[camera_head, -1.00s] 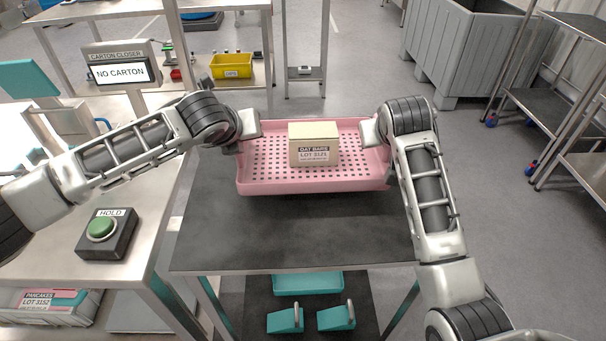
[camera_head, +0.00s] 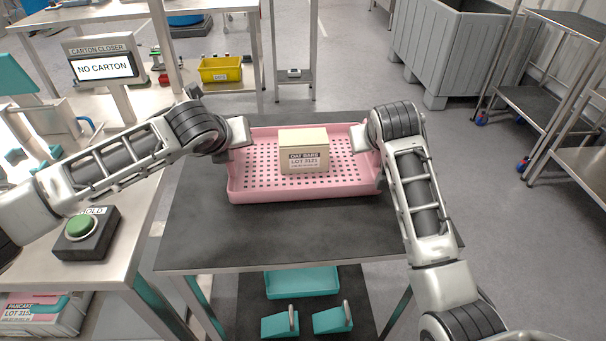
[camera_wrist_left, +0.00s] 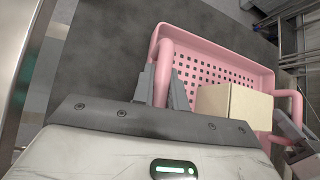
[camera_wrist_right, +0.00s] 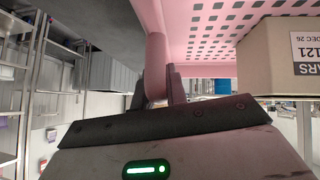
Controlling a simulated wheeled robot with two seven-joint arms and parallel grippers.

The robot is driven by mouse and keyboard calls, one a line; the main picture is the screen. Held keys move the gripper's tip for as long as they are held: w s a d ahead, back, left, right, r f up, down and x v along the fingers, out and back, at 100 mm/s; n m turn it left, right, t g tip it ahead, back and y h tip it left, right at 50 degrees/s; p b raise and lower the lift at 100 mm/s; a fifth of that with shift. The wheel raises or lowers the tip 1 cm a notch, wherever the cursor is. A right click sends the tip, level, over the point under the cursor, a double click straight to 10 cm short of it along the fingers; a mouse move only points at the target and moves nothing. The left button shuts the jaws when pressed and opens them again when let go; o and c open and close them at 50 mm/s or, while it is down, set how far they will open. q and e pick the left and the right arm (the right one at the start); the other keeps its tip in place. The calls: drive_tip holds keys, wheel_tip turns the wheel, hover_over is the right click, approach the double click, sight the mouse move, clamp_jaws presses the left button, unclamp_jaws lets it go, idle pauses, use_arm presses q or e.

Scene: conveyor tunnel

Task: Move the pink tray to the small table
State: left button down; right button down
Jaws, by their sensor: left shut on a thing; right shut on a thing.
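The pink tray (camera_head: 245,193) has a perforated floor and a handle at each end. It carries a tan carton (camera_head: 303,152) labelled OAT BARS, LOT 3121. The tray looks level over the back part of a dark-topped metal table (camera_head: 290,235); I cannot tell whether it touches the top. My left gripper (camera_head: 240,140) is shut on the tray's left handle, also seen in the left wrist view (camera_wrist_left: 163,85). My right gripper (camera_head: 367,142) is shut on the right handle, also seen in the right wrist view (camera_wrist_right: 160,85). The fingertips are partly hidden in the head view.
A bench with a green HOLD button (camera_head: 80,228) and a NO CARTON sign (camera_head: 103,67) stands at left. Teal pieces (camera_head: 303,283) sit below the table. A yellow bin (camera_head: 220,69) is behind. A grey bin (camera_head: 450,50) and shelving (camera_head: 540,100) stand at right.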

use_arm(q)
drive_tip(key=shift+d+f+b, duration=0.1)
drive_tip(key=shift+f+b, duration=0.2)
drive_tip(key=shift+f, duration=0.25)
use_arm(e)
drive_tip(key=shift+a+f, duration=0.1)
drive_tip(key=shift+f, duration=0.45)
use_arm(q)
drive_tip(key=c, duration=1.4)
unclamp_jaws()
drive_tip(key=shift+r+p, duration=0.25)
drive_tip(key=shift+p, duration=0.05)
use_arm(e)
drive_tip(key=c, duration=1.4)
unclamp_jaws()
drive_tip(key=shift+r, duration=0.25)
use_arm(q)
drive_tip(key=shift+s+r, duration=0.1)
drive_tip(key=shift+s+r, duration=0.25)
drive_tip(key=v, duration=1.1)
use_arm(e)
drive_tip(key=v, duration=1.2)
